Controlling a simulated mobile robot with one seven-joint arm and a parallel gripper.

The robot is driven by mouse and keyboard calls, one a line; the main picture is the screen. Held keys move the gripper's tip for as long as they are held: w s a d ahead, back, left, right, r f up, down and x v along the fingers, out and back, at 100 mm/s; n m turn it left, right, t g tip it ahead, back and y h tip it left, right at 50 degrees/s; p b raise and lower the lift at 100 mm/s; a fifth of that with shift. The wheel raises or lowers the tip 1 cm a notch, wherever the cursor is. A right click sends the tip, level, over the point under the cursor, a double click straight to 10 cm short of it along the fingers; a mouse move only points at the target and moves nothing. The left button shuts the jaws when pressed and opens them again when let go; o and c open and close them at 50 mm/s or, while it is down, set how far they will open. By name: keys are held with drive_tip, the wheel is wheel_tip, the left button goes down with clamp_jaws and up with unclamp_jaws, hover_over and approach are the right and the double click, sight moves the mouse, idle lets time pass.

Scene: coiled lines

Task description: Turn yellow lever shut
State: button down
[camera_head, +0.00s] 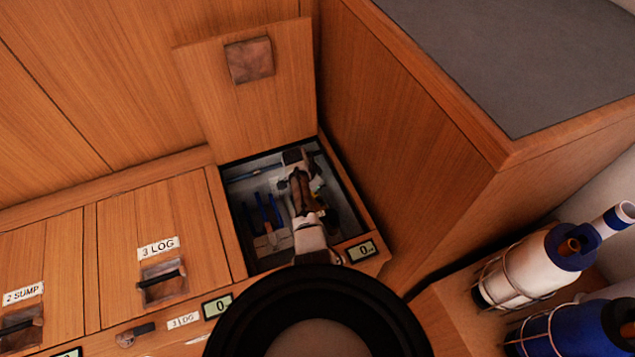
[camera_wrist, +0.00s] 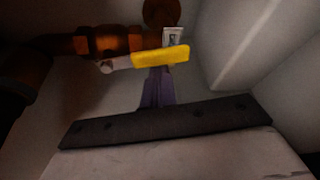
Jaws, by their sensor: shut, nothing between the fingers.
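The yellow lever (camera_wrist: 160,57) lies nearly level across the wrist view, rising slightly to the right. It sits by a brass valve and pipe (camera_wrist: 108,41), with a small white tag (camera_wrist: 173,36) just above it. My gripper (camera_wrist: 157,73) is shut and empty, its fingers pointing up at the lever's middle from below. The fingertips look very close to the lever; I cannot tell whether they touch. In the head view my gripper's pale body (camera_head: 310,237) reaches down into the open compartment, and the lever is not clearly seen there.
The open compartment (camera_head: 244,246) is narrow, with its wooden lid (camera_head: 215,100) raised behind and a tall wooden cabinet side (camera_head: 400,130) at right. Blue-handled tools (camera_head: 268,210) lie inside at left. The "3 LOG" lid (camera_head: 160,220) is closed. Bottles (camera_head: 530,265) stand at right.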

drive_tip(key=s+a+n+t+y+p, duration=0.1)
drive_tip(key=s+a+n+y+p, duration=0.2)
drive_tip(key=s+n+p, duration=0.3)
drive_tip(key=shift+s+a+n+p, duration=0.15)
drive_tip(key=shift+a+n+p, duration=0.25)
drive_tip(key=shift+n+p, duration=1.3)
drive_tip(key=shift+s+f+n+b, duration=0.2)
drive_tip(key=shift+s+n+b, duration=0.05)
drive_tip(key=shift+n+b, duration=0.35)
drive_tip(key=shift+r, duration=0.1)
